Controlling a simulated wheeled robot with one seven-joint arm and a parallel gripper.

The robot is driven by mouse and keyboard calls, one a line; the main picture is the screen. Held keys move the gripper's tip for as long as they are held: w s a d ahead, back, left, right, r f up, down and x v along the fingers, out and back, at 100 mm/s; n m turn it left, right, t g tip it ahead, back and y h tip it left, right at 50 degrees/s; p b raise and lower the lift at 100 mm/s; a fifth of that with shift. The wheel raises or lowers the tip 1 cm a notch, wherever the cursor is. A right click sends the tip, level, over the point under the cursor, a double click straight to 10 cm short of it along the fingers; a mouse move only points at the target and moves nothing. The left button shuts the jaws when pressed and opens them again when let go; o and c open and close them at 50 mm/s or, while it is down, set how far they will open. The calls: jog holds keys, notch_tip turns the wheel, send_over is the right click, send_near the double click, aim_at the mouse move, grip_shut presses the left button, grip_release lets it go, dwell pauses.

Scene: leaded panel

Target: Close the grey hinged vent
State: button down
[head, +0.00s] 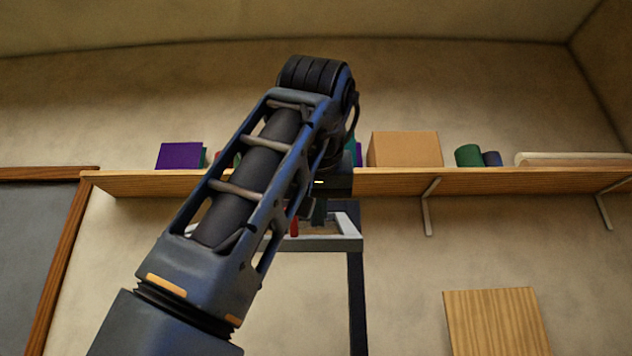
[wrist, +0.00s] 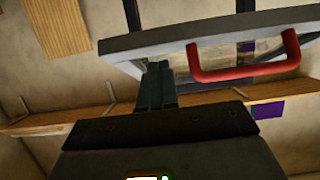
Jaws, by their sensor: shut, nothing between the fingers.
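The grey hinged vent (head: 348,243) shows in the head view below the shelf, partly hidden behind my arm. It appears tilted out, with its frame seen at a steep angle. Its red handle (head: 295,226) shows just beside my arm. In the wrist view the vent's grey frame (wrist: 125,42) crosses the top, and the red handle (wrist: 243,75) is to the right of my fingers. My gripper (wrist: 157,72) is shut and empty, with its fingertips close to the frame's edge. I cannot tell whether they touch it. In the head view my gripper (head: 318,212) is mostly hidden.
A wooden shelf (head: 400,182) runs along the wall behind, bearing a cardboard box (head: 404,149), a purple box (head: 178,156) and rolls. A dark upright post (head: 357,300) stands below the vent. A wooden board (head: 497,322) is at lower right. A wood-framed dark panel (head: 35,260) is at left.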

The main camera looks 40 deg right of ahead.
jog(key=shift+w+d+f, duration=0.15)
jog(key=shift+w+f, duration=0.05)
jog(key=shift+f, duration=0.35)
